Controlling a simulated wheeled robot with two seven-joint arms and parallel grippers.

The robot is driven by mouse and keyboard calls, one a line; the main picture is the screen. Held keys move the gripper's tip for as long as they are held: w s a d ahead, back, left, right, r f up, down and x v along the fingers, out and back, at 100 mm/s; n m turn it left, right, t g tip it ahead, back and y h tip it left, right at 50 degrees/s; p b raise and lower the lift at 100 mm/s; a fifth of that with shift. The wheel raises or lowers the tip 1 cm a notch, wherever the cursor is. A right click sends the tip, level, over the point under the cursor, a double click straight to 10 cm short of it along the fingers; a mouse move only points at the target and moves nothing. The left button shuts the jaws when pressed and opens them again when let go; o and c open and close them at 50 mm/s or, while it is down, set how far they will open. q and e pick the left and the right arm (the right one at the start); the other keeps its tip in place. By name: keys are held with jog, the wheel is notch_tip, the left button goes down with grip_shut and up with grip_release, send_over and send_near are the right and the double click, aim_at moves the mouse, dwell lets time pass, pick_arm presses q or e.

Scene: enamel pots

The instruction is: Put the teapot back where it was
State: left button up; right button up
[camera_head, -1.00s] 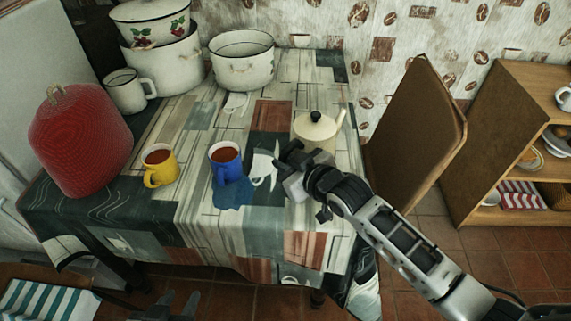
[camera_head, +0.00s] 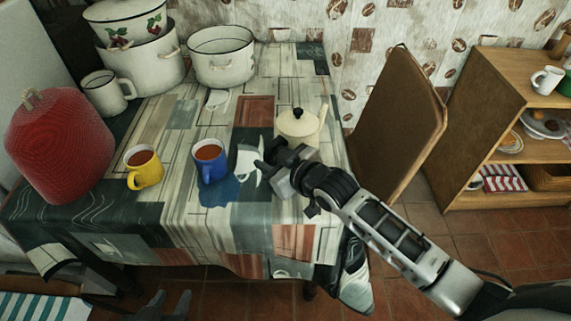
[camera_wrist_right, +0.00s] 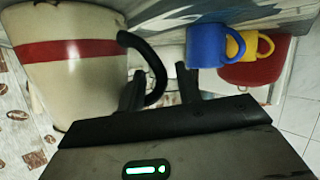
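The cream teapot (camera_head: 298,126) with a black lid knob stands upright at the right side of the table. In the right wrist view the teapot (camera_wrist_right: 75,75) shows a red band and a black handle (camera_wrist_right: 157,65). My right gripper (camera_head: 268,168) is at its near side. In the wrist view its fingers (camera_wrist_right: 160,90) are apart, one inside the handle loop and one outside it; I see no clear grip. My left gripper (camera_head: 166,306) is low at the bottom edge, away from the table top, its two fingers apart and empty.
A blue mug (camera_head: 211,168) and a yellow mug (camera_head: 147,174) stand left of the teapot, with a blue patch by the blue mug. A red quilted cover (camera_head: 60,148) and white pots (camera_head: 222,62) stand further left and back.

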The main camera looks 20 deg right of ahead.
jog(key=v, duration=1.1)
jog(key=s+f+m+g+h, duration=0.2)
jog(key=s+f+m, duration=0.2)
jog(key=s+f, duration=0.8)
jog(key=shift+a+f+h+p, duration=0.25)
jog(key=shift+a+h+p, duration=0.05)
jog(key=shift+a, duration=0.05)
